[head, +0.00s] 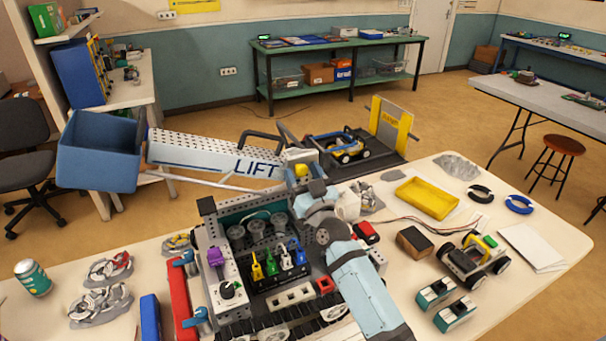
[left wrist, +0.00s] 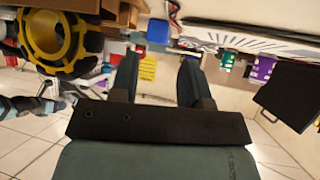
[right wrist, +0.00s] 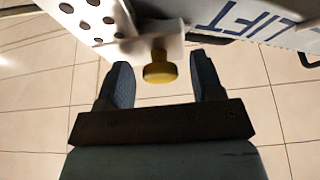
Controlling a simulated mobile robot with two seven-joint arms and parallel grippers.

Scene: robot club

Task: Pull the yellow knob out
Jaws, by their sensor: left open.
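The yellow knob (head: 301,170) sits on a bracket at the base of the white LIFT arm (head: 200,153). In the right wrist view the round yellow knob (right wrist: 160,69) stands out from a pale plate. My right gripper (right wrist: 160,80) is open, with one finger on each side of the knob and a visible gap on both sides. In the head view my right gripper (head: 302,176) is at the knob and partly hides its mount. My left gripper (left wrist: 157,78) is open and empty in the left wrist view, away from the knob.
A blue bin (head: 98,150) hangs at the far end of the LIFT arm. A control panel with coloured levers (head: 272,264) lies below my right arm. A yellow tray (head: 427,198) and a small wheeled robot (head: 472,262) are on the table at right. A yellow-rimmed wheel (left wrist: 55,40) is near my left gripper.

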